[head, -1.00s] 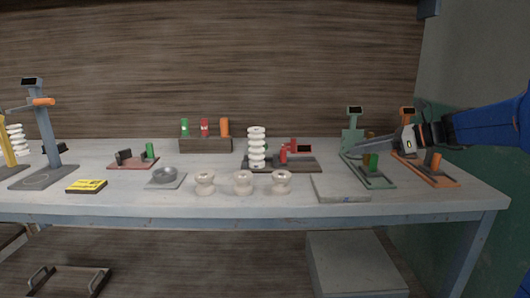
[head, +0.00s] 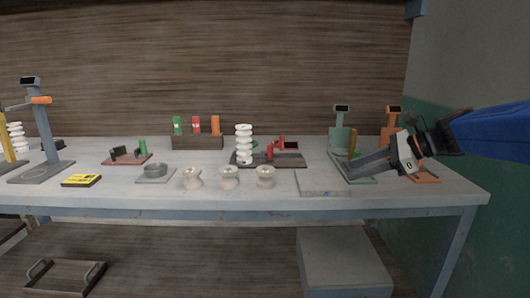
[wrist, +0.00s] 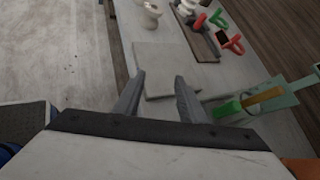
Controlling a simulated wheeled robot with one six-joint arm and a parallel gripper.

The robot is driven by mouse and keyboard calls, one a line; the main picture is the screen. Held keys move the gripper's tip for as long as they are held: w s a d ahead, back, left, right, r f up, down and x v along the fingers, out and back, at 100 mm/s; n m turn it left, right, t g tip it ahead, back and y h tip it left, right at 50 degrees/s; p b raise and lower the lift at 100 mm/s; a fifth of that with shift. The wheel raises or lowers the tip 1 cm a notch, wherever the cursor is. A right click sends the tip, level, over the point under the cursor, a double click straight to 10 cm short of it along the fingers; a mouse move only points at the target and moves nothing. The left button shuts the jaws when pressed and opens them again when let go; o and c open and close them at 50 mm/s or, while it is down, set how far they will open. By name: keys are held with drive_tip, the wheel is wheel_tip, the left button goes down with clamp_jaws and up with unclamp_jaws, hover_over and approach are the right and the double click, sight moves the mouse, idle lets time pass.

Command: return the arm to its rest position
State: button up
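My gripper (head: 352,174) is at the right end of the bench in the head view, on my blue arm. Its fingers point left and slightly down, in front of the green stand (head: 340,138). In the wrist view my gripper (wrist: 158,82) has its two fingers apart with nothing held between them. The pale square slab (wrist: 170,68) shows beyond the fingertips, lying on the bench. The slab is also in the head view (head: 322,182), left of the fingertips. My fingers hide part of the green stand's base.
The orange stand (head: 391,126) is behind my gripper. Three cream spools (head: 228,178) line the front of the bench (head: 120,199). A white stacked piece (head: 244,145) stands mid-bench. A grey box (head: 345,262) is below.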

drive_tip(key=s+a+f+n+g+h, duration=0.1)
drive_tip(key=s+f+n+h, duration=0.1)
drive_tip(key=s+f+n, duration=0.45)
drive_tip(key=s+a+f+n+g+h, duration=0.1)
drive_tip(key=s+a+f+n+h, duration=0.15)
drive_tip(key=s, duration=0.75)
drive_tip(key=s+d+f+n+h, duration=0.5)
drive_tip(key=s+f+n, duration=0.4)
drive_tip(key=s+n, duration=0.3)
drive_tip(key=shift+s+d+f+t, duration=0.25)
drive_tip(key=shift+d+t, duration=0.15)
drive_tip(key=shift+d, duration=0.2)
